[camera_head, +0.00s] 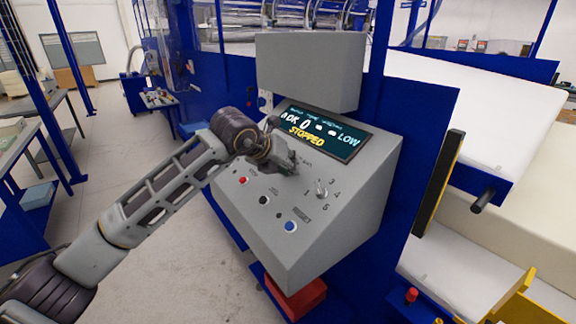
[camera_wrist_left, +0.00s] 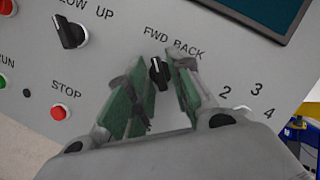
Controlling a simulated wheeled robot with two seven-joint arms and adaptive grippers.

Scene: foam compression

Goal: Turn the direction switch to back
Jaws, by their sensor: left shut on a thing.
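The direction switch (camera_wrist_left: 158,73) is a small black knob on the grey sloping panel, below the words FWD and BACK. Its pale mark points up in the left wrist view, nearer to FWD than to BACK. My left gripper (camera_wrist_left: 159,80) is shut on it, with one green-padded finger on each side of the knob. In the head view my left gripper (camera_head: 288,168) is at the panel below the display, and it hides the switch there. My right gripper is not in view.
The display (camera_head: 322,132) reads STOPPED and LOW. A numbered selector knob (camera_head: 321,194) is right of the gripper. A red button (camera_head: 243,180) and a blue button (camera_head: 290,226) are lower on the panel. Another black knob (camera_wrist_left: 70,33) is on the left in the wrist view.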

